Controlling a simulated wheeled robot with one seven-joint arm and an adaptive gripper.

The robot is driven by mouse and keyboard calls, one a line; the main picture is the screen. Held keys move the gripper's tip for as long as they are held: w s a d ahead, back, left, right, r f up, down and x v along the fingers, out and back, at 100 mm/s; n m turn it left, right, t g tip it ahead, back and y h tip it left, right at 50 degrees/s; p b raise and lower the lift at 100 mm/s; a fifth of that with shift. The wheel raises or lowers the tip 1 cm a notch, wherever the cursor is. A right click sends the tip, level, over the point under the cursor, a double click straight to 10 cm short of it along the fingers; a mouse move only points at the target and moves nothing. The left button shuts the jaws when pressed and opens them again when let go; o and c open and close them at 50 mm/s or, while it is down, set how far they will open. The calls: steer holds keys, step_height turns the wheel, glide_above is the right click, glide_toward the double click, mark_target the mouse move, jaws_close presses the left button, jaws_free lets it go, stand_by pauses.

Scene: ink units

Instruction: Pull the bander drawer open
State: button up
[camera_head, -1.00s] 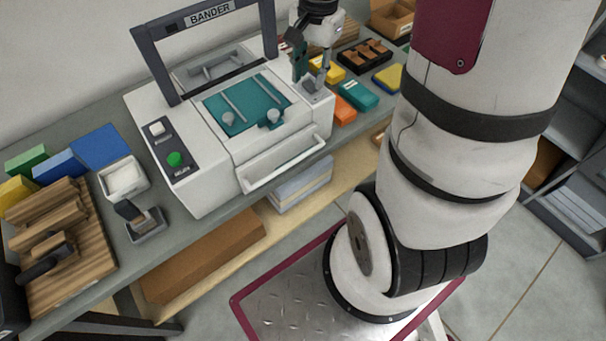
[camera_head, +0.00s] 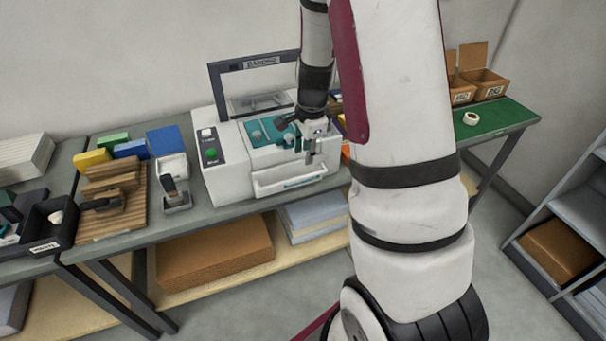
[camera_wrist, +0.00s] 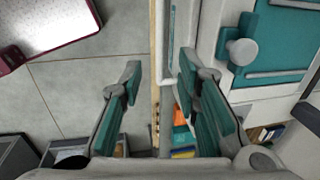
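The bander (camera_head: 228,172) is a white machine with a black arch and a teal top plate, standing on the grey bench. Its drawer (camera_head: 262,188) is at the lower front, with a pale bar-shaped handle along it. I cannot tell whether it is out at all. My gripper (camera_head: 311,158) is just in front of the machine's right half, pointing down, above the drawer front. In the wrist view my gripper (camera_wrist: 160,72) has its teal-padded fingers apart. A white bar (camera_wrist: 166,45), seemingly the drawer handle, shows between the fingertips; contact is not visible.
A stapler-like tool (camera_head: 176,200) and a white tray (camera_head: 172,166) stand left of the bander, beside a wooden board (camera_head: 110,222). A brown box (camera_head: 215,258) and a paper stack (camera_head: 315,218) lie on the shelf below. The floor before the bench is clear.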

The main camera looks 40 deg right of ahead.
mark_target(304, 176)
steer(key=f, duration=0.3)
steer(key=w+f, duration=0.1)
steer(key=f, duration=0.2)
steer(key=f+p, duration=0.1)
steer(key=f, duration=0.2)
steer(key=shift+w+d+f, duration=0.35)
jaws_close()
